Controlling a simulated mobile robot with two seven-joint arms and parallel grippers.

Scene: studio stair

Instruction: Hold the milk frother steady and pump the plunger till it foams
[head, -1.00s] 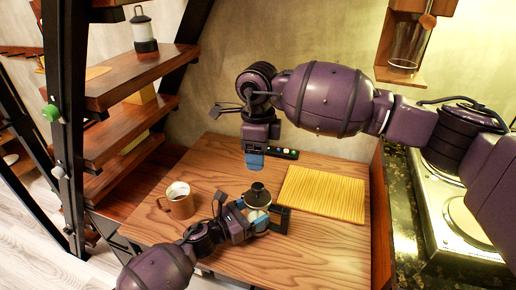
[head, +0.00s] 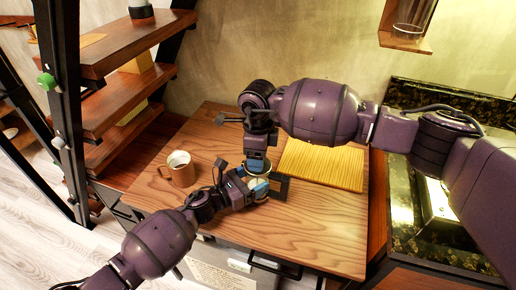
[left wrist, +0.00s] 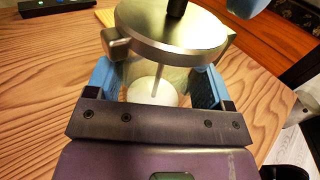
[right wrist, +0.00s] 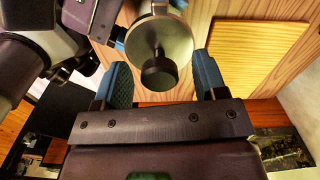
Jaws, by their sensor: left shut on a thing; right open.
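The milk frother (left wrist: 165,80) stands on the wooden table between the blue finger pads of my left gripper (left wrist: 158,92), which is shut on its glass body. It has a round metal lid (left wrist: 172,32), and a thin rod runs down inside to a pale disc or milk. The dark plunger knob (right wrist: 158,74) shows in the right wrist view above the lid. My right gripper (right wrist: 163,84) is open above the frother, its blue fingers on either side of the knob. In the head view my right gripper (head: 256,165) hides most of the frother.
A brown mug (head: 180,170) stands left on the table. A yellow slatted board (head: 322,165) lies right of the frother. A dark strip with buttons (left wrist: 55,8) lies at the back. Wooden shelves (head: 125,95) rise at left. The front of the table is clear.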

